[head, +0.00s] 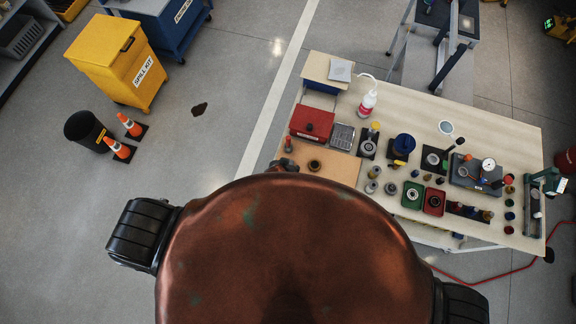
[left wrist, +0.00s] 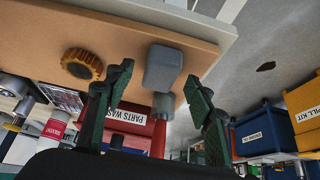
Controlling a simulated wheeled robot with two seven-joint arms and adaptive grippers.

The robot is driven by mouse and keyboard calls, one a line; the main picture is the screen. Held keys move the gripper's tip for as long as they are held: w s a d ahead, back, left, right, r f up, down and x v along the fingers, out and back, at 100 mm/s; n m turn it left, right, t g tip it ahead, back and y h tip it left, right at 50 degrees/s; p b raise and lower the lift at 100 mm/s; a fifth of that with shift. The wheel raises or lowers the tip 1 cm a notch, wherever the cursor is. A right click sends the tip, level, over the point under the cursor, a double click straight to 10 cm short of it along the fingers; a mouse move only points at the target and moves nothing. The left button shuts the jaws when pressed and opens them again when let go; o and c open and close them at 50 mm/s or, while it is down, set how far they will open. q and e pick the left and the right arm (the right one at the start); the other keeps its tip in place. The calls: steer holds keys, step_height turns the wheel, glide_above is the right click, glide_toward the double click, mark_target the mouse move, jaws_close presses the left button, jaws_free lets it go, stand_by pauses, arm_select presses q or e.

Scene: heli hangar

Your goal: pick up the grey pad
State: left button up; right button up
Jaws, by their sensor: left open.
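The grey pad (left wrist: 163,67) shows in the left wrist view as a thick grey block with rounded edges, on the tan mat (left wrist: 130,38). My left gripper (left wrist: 158,80) is open, with its two green-and-black fingers on either side of the pad in the picture. The pad appears ahead of the fingertips, and I see no grip on it. In the head view my own round brown body covers the near part of the bench, and I cannot make out the pad on the mat there. My right gripper is not in view.
A toothed brown ring (left wrist: 83,64) lies beside the pad. A red upright item (head: 288,146) and a red box (head: 312,122) stand behind. The bench (head: 480,125) holds several small parts to the right. A light grey sheet (head: 341,70) lies farther back.

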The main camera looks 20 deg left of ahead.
arm_select(q)
steer(key=shift+w+f, duration=0.15)
steer(key=shift+f, duration=0.15)
steer(key=shift+c, duration=0.3)
steer(key=c, duration=1.1)
steer(key=shift+o, duration=0.2)
steer(key=shift+r, duration=0.1)
steer(key=shift+r, duration=0.45)
step_height(320, 180, up, 2)
steer(key=shift+r, duration=0.2)
steer(key=s+r+b, duration=0.1)
steer(key=s+r, duration=0.8)
steer(key=s, duration=0.5)
steer(key=shift+a+r, duration=0.2)
steer(key=shift+r, duration=0.15)
